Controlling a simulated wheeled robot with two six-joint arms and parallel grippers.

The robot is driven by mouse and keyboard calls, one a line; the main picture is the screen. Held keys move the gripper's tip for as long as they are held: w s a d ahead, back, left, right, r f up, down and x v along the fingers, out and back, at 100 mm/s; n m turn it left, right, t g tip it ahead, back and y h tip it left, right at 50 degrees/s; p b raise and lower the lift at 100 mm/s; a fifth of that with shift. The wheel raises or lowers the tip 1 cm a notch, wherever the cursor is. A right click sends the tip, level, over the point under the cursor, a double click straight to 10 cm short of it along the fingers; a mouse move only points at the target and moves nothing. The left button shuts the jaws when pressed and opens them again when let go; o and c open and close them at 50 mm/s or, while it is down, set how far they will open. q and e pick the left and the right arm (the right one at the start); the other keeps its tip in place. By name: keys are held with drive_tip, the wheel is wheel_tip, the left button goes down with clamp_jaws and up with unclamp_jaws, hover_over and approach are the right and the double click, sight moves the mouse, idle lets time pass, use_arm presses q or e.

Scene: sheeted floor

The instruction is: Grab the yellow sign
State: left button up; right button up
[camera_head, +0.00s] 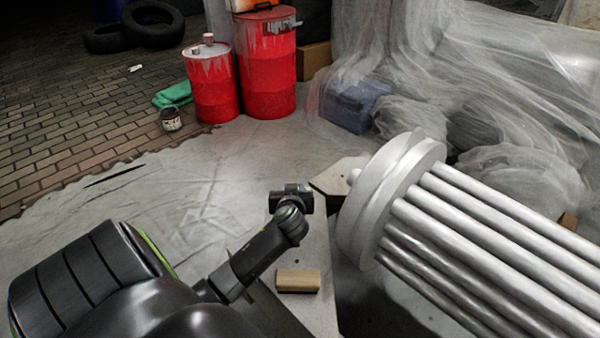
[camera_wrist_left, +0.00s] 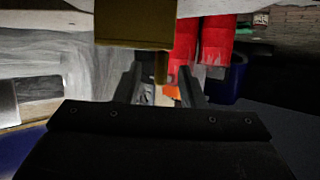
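No clearly yellow sign shows in the head view. In the left wrist view, a dark yellow-brown flat-faced piece (camera_wrist_left: 135,24) with a narrow stem hangs in at the top; I cannot tell whether it is the sign. My left gripper (camera_wrist_left: 162,88) has its two fingers apart. The stem's end shows near the gap between the fingers, and nothing is clearly clamped. In the head view, my left arm reaches from the lower left to the dark gripper (camera_head: 292,192) at the centre. My right gripper is not in view.
A large silver ribbed cylinder (camera_head: 470,225) fills the right side. A tan block (camera_head: 297,281) lies on a pale surface below the gripper. Two red barrels (camera_head: 268,70) stand behind, near a blue crate (camera_head: 352,105) under sheeting. Sheeted floor left of centre is clear.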

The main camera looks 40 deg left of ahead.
use_arm(q)
drive_tip(key=shift+x, duration=0.9)
drive_tip(key=shift+c, duration=0.3)
clamp_jaws()
drive_tip(key=shift+r, duration=0.1)
